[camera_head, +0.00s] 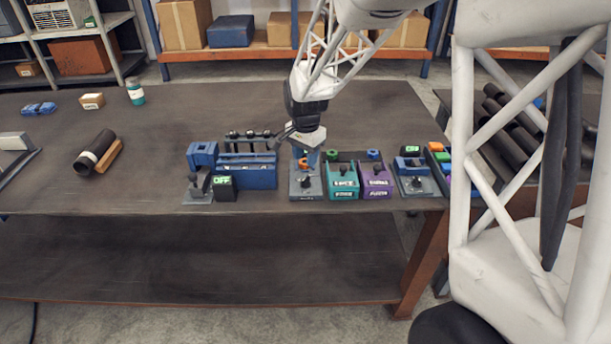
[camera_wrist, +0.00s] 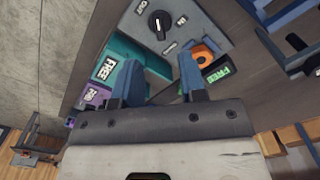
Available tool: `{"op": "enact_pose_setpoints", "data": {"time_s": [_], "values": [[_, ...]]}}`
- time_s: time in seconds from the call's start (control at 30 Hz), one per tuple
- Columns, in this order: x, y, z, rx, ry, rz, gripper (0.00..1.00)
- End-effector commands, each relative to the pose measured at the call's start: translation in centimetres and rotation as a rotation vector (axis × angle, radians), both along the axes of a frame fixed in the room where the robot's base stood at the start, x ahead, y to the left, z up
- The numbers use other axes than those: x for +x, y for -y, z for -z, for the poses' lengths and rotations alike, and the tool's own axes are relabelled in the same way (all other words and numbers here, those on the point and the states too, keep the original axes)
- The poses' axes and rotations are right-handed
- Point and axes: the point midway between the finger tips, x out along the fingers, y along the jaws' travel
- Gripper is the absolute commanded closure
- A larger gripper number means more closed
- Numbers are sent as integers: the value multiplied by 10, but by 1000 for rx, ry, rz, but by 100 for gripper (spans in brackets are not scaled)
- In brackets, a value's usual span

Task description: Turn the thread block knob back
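A grey block with a black knob (camera_wrist: 159,22) shows at the top of the wrist view, with small labels around the knob. In the head view this appears to be the grey block (camera_head: 306,186) in the middle of the row, its dark knob standing up. I cannot tell for certain that it is the thread block. My gripper (camera_head: 303,148) is above the back of this block. An orange ring (camera_wrist: 203,55) lies close to the right finger.
A teal block (camera_head: 342,181) and a purple block (camera_head: 376,181) stand close on the right. A blue rack (camera_head: 247,172) and a display reading OFF (camera_head: 222,181) stand left. Another grey knob block (camera_head: 416,185) is farther right.

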Motion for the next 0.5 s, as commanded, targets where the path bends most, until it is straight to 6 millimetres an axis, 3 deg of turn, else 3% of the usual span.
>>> {"op": "enact_pose_setpoints", "data": {"time_s": [0.27, 0.5], "values": [[0, 0, 1, 0, 0, -1, 62], [0, 0, 14, 0, -1, -1, 62]]}}
